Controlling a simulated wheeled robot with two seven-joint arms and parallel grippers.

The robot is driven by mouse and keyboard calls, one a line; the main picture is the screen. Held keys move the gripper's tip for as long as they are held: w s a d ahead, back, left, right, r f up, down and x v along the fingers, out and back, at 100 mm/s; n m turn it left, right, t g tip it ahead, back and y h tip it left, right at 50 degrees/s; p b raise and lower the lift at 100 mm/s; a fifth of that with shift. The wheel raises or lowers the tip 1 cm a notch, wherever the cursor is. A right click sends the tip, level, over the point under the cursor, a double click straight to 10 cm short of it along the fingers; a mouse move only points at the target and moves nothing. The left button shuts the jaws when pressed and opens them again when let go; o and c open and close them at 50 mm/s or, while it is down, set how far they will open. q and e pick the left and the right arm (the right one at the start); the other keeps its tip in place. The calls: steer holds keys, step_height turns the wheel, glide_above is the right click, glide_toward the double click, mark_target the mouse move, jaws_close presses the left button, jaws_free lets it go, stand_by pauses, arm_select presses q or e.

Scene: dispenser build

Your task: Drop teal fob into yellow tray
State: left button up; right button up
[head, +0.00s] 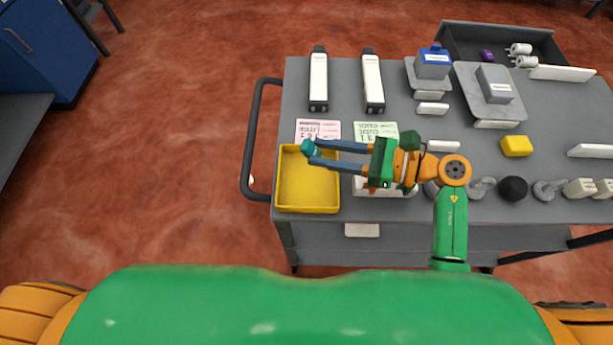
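The yellow tray (308,209) sits at the left end of the grey cart top. My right gripper (311,151) reaches in from the right, with its two blue-grey fingers pointing left above the tray's upper part. The small teal fob (307,147) is at the fingertips, held between them, and it shows over the tray's top area. The fingers hide part of the tray's right side. My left gripper is not in view.
Pink (318,129) and green (375,131) cards lie behind the tray. Two black-and-white dispensers (318,80) stand further back. A yellow block (516,146), a black ball (513,188) and grey fittings are to the right. A cart handle (250,140) is at the left.

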steer(key=o, duration=0.5)
steer(key=shift+d, duration=0.1)
steer(key=b+v, duration=0.3)
steer(key=v, duration=0.3)
steer(key=shift+d+f, duration=0.2)
steer(key=shift+s+d+r, duration=0.1)
steer(key=shift+d+r, duration=0.15)
steer(key=shift+d, duration=0.15)
steer(key=shift+a, duration=0.1)
